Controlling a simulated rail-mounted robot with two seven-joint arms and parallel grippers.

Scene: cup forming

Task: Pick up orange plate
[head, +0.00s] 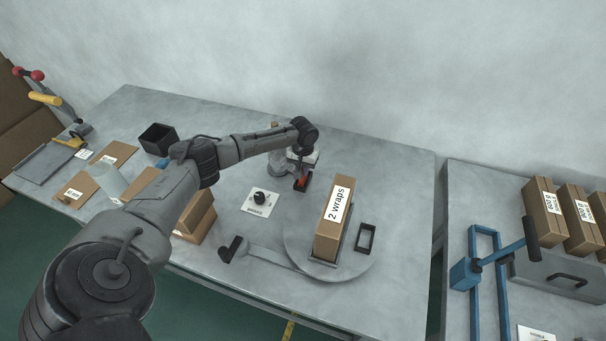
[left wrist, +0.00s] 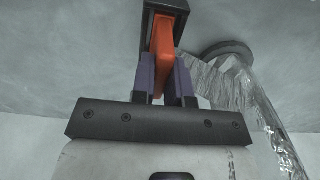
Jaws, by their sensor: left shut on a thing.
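The orange plate (left wrist: 163,50) shows in the left wrist view as an upright orange strip between the purple fingers of my left gripper (left wrist: 166,78). Its far end sits within a black holder (left wrist: 152,18). In the head view my left gripper (head: 303,170) points down at the back of the grey table (head: 375,180), over the same small black holder (head: 301,186), with a bit of orange showing there. The gripper is shut on the plate. I cannot tell whether the plate is lifted off the holder's base. My right gripper is not in view.
A clear wrapped roll (left wrist: 235,85) stands close beside the gripper. A brown "2 wraps" box (head: 333,220) stands on a round turntable (head: 295,232) to the right. A knob plate (head: 260,201) lies nearby. A black bin (head: 158,138) stands left. Several boxes stand on the right table.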

